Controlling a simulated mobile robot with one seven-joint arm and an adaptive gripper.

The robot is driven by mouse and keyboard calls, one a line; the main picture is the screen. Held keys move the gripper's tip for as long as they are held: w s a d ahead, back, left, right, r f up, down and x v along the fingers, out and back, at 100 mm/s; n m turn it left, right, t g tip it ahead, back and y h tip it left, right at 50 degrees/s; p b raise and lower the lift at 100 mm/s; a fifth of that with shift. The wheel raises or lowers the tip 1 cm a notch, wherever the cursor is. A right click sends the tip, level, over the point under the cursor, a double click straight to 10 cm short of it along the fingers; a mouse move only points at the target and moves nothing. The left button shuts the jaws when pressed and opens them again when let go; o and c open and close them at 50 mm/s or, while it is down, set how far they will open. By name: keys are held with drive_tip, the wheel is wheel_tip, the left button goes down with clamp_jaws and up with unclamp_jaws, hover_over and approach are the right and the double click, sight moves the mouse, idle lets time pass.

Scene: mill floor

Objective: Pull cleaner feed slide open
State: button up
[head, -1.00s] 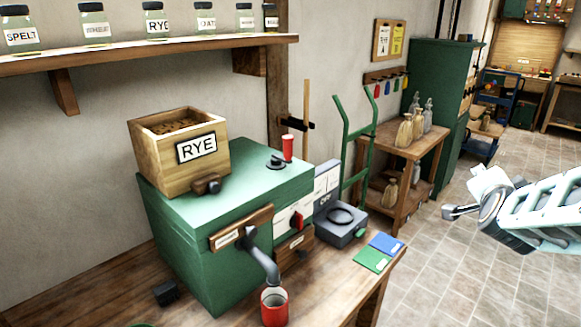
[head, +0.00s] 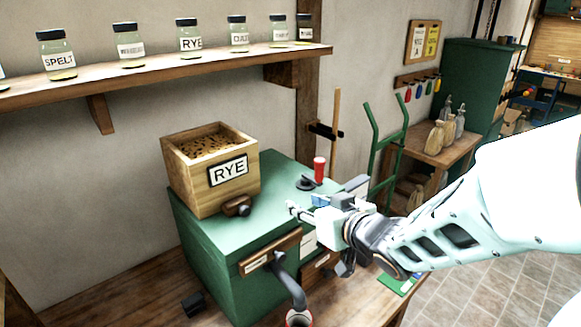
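The green cleaner (head: 215,243) stands on the wooden bench with a wooden hopper (head: 187,178) on top. The hopper is labelled RYE and holds brown grain. A small dark slide with a round knob (head: 243,209) sits at the foot of the hopper's front face; it appears to be the feed slide. My gripper (head: 298,210) reaches in from the right over the cleaner's top, to the right of the knob and apart from it. Its fingers are small and seen from the side, so their opening is unclear. My gripper hides part of the cleaner's front panel.
A red cup-like piece (head: 319,168) stands on the cleaner's back right corner. A grey spout (head: 290,285) curves down from the front to a red cup (head: 300,318). A shelf (head: 180,67) of labelled jars runs above. A green hand truck (head: 384,150) stands behind.

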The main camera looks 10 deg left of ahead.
sight(247, 210)
drive_tip(key=s+a+f+n+g+y, duration=0.1)
drive_tip(key=s+a+n+g+y, duration=0.2)
drive_tip(key=a, duration=0.4)
drive_tip(key=shift+h, duration=0.5)
drive_tip(key=x, duration=0.9)
drive_tip(key=shift+s+a+f, duration=0.1)
drive_tip(key=shift+a+f, duration=0.05)
drive_tip(key=shift+a, duration=0.4)
drive_tip(key=shift+t, duration=0.3)
drive_tip(key=shift+c, duration=0.5)
clamp_jaws()
